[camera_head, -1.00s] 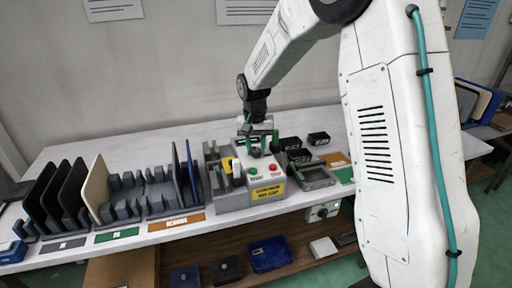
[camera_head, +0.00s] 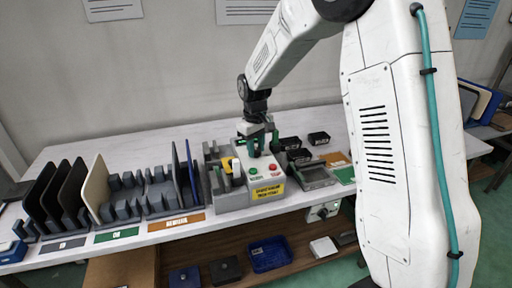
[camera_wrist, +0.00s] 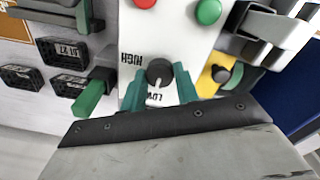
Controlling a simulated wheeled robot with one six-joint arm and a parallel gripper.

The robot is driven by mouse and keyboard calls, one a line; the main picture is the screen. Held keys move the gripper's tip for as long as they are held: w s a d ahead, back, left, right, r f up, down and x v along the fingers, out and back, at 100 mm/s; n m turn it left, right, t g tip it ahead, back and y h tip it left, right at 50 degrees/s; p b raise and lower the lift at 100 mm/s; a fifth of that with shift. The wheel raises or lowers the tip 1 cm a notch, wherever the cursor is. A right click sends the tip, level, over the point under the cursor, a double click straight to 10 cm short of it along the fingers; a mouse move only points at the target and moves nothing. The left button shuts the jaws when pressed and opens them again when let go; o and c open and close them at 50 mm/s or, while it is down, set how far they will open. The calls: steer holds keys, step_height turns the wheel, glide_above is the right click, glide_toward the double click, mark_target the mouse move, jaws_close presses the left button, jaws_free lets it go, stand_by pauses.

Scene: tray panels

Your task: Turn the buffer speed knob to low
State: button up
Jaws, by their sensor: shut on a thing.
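The speed knob (camera_wrist: 159,72) is a small dark round knob on the light control box (camera_head: 232,200). In the wrist view the HIGH label (camera_wrist: 131,58) is at its upper left and the LOW label (camera_wrist: 153,98) is just below it. A small pale mark shows on the knob's lower side, towards LOW, but its exact setting is hard to read. My gripper (camera_wrist: 160,88) has a teal finger on each side of the knob and is shut on it. In the head view my gripper (camera_head: 262,145) hides the knob.
A red button (camera_head: 272,167) and a green button (camera_head: 253,171) sit in front of the gripper. A yellow panel (camera_wrist: 208,82) with a dark knob is beside it. Black bins (camera_head: 291,143) stand behind right; an upright-panel rack (camera_head: 130,205) is at left.

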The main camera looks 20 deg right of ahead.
mark_target(256, 150)
steer(key=shift+n, duration=0.3)
steer(key=o, duration=1)
steer(key=shift+c, duration=0.2)
steer(key=shift+r, duration=0.1)
step_height(256, 150, up, 8)
steer(key=shift+a+f, duration=0.1)
steer(key=shift+f, duration=0.05)
steer(key=shift+s, duration=0.1)
steer(key=s+r+m, duration=0.2)
steer(key=s+r, duration=0.2)
steer(key=s, duration=1.4)
steer(key=s+a+r+m+t, duration=0.1)
steer(key=s+r+m, duration=0.1)
steer(key=s, duration=1.7)
steer(key=shift+r+m, duration=0.3)
steer(key=shift+r, duration=0.55)
